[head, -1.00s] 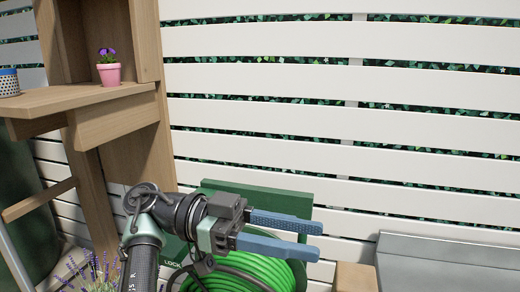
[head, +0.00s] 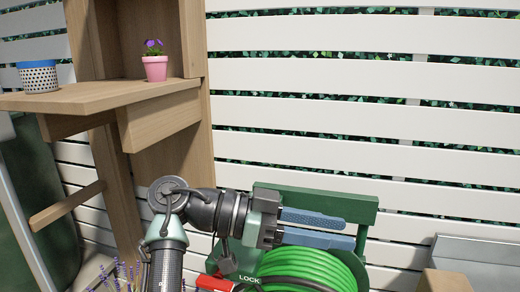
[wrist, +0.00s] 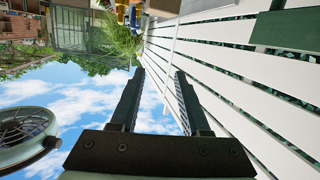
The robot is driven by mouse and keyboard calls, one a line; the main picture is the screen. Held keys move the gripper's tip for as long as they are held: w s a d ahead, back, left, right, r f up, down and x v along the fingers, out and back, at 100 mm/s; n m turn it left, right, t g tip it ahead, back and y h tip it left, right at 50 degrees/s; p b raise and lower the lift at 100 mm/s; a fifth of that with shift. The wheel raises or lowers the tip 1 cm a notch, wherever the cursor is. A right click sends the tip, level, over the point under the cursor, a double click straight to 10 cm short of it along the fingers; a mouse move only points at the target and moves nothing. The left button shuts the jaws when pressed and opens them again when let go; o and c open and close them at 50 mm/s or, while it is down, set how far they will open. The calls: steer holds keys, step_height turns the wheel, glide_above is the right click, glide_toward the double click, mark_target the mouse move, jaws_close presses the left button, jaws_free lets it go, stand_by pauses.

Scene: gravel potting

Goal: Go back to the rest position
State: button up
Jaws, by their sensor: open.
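My gripper (head: 350,230) is open and empty in the head view. Its two blue fingers point right, in front of the green hose reel (head: 318,197). In the wrist view the two dark fingers of my gripper (wrist: 158,95) stand apart with nothing between them.
A wooden shelf unit (head: 170,110) stands at the left with a pink flowerpot (head: 155,69) and a blue-and-white pot (head: 38,78) on it. Green hose (head: 310,268) is coiled below my gripper. A white slatted fence (head: 350,110) runs behind. A grey surface (head: 480,258) lies at the right.

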steer(key=w+d+f+n+t+y+b, duration=0.2)
steer(key=w+d+n+t, duration=0.1)
steer(key=w+n+t, duration=0.3)
steer(key=a+r+n+t+y+b, duration=0.35)
steer(key=r+t, duration=0.25)
steer(key=t, duration=0.4)
steer(key=s+a+r+n+t+y+b, duration=0.1)
steer(key=s+a+r+n+t+y, duration=0.3)
steer(key=s+a+r+t+y, duration=0.25)
steer(key=s+a+r+n+t+y+b, duration=0.25)
steer(key=s+r+n+t, duration=0.2)
steer(key=s+r, duration=0.4)
step_height(320, 180, up, 24)
steer(key=s+t+y+p, duration=0.1)
steer(key=s+p, duration=0.1)
steer(key=p, duration=2.4)
steer(key=shift+s+a, duration=0.2)
steer(key=shift+a, duration=0.15)
steer(key=shift+f, duration=0.1)
